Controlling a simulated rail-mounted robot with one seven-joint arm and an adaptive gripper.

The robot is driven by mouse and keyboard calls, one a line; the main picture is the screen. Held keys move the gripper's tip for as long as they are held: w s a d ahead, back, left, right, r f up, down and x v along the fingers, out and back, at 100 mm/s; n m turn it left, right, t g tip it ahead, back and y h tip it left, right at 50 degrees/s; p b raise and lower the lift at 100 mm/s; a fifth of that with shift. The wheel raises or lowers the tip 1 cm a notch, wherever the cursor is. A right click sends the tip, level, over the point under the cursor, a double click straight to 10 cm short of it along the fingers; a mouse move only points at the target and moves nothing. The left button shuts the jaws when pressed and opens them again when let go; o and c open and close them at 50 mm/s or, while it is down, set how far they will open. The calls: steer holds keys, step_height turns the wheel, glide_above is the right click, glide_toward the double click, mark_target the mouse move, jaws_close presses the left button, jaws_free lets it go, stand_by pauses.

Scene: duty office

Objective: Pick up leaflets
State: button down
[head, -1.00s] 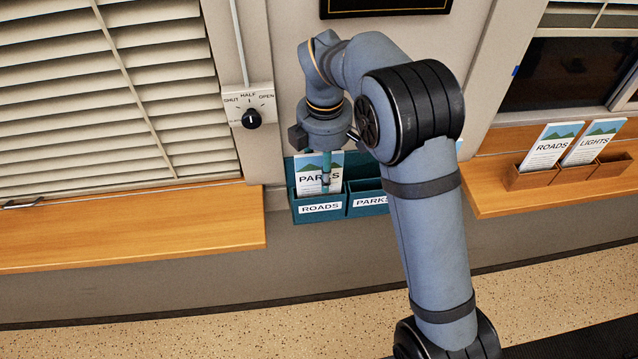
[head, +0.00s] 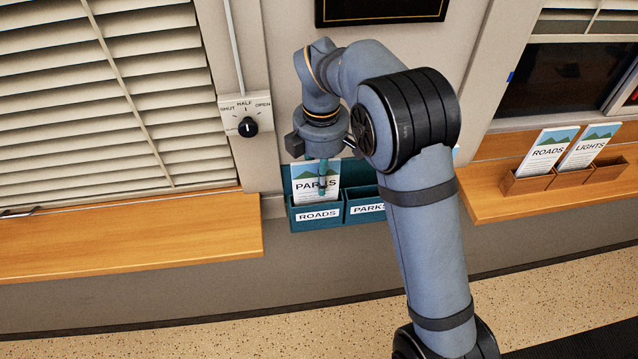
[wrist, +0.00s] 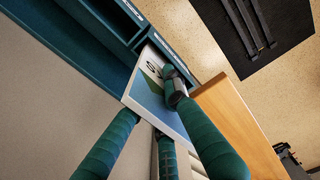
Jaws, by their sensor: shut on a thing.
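A PARKS leaflet (head: 309,187) stands upright in the left compartment of the teal wall rack (head: 318,227), the one labelled ROADS. In the wrist view the leaflet (wrist: 149,86) sits between my teal fingers. My gripper (head: 322,180) points down from above and is shut on the leaflet's upper part. The leaflet's lower part is hidden behind the rack front. The compartment labelled PARKS is partly hidden by my arm. A ROADS leaflet (head: 545,154) and a LIGHTS leaflet (head: 586,150) stand in a wooden holder (head: 527,186) at the right.
A wooden ledge (head: 120,238) runs at the left below the blinds, and another ledge (head: 485,206) carries the wooden holder. A blind knob (head: 248,126) marked SHUT, HALF, OPEN is on the wall left of my gripper. A dark picture frame hangs above.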

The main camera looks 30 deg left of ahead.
step_height(320, 180, up, 18)
steer(key=p, duration=0.4)
steer(key=shift+f, duration=0.1)
steer(key=c, duration=2.4)
jaws_free()
jaws_close()
